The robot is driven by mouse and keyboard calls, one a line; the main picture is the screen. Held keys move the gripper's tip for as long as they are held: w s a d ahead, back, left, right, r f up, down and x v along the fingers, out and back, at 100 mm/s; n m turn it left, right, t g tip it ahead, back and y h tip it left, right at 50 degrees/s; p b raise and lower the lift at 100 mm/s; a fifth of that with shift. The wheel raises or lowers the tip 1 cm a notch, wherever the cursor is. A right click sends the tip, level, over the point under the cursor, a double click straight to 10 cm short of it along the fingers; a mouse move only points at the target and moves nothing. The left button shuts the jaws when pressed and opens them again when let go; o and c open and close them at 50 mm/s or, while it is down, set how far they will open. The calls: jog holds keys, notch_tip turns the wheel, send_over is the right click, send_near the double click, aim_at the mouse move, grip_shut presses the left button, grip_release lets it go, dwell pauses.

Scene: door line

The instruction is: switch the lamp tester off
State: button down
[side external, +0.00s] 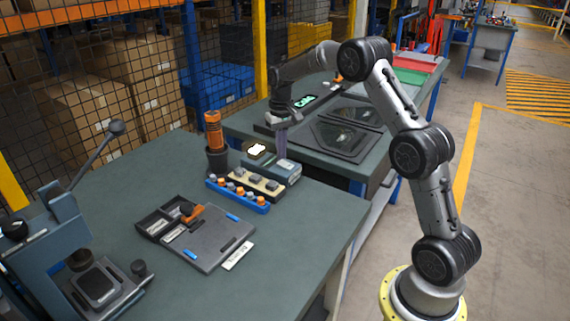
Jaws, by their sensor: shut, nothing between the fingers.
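The lamp tester appears to be the blue-grey box (286,174) near the back edge of the green-topped bench. A small square lamp (256,149) glows pale yellow-white just behind and left of it. My gripper (282,154) points down, shut and empty, at the back side of the box. Its fingertips are very close to the box; I cannot tell whether they touch it. The tester's switch is too small or hidden to make out.
A rack with several small orange and grey parts (237,194) stands just left of the box. An orange-handled tool in a dark cup (216,160) is behind it. A grey tray (208,238) and a lever press (60,240) are farther left. The bench's front right is clear.

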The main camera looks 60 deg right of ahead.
aim_at(282, 162)
jog(key=shift+f, duration=0.75)
dwell(0.3)
jog(key=shift+r, duration=3.55)
